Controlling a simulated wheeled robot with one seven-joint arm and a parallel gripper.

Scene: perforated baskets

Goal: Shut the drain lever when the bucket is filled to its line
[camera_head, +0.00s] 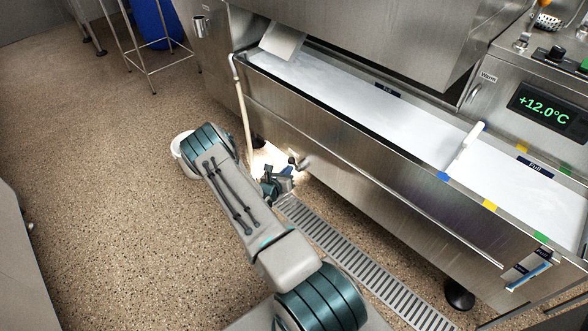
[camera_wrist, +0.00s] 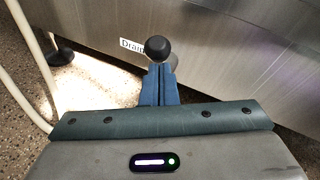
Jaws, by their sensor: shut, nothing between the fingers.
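The drain lever (camera_head: 301,162) sticks out low on the front of the steel tank, with a dark round knob. In the wrist view the lever's black knob (camera_wrist: 158,48) is just beyond my fingertips, beside a "Drain" label (camera_wrist: 132,46). My gripper (camera_head: 281,177) is shut and empty, close to the lever; its blue fingers (camera_wrist: 159,72) also show in the wrist view. I cannot tell whether they touch the knob.
A pale hose (camera_head: 243,105) runs down from the tank's left corner. A floor grate (camera_head: 350,262) runs along the tank (camera_head: 350,170). A display (camera_head: 548,107) reads +12.0°C. A wire stand (camera_head: 149,62) and blue container (camera_head: 157,25) are at the back. Open floor lies left.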

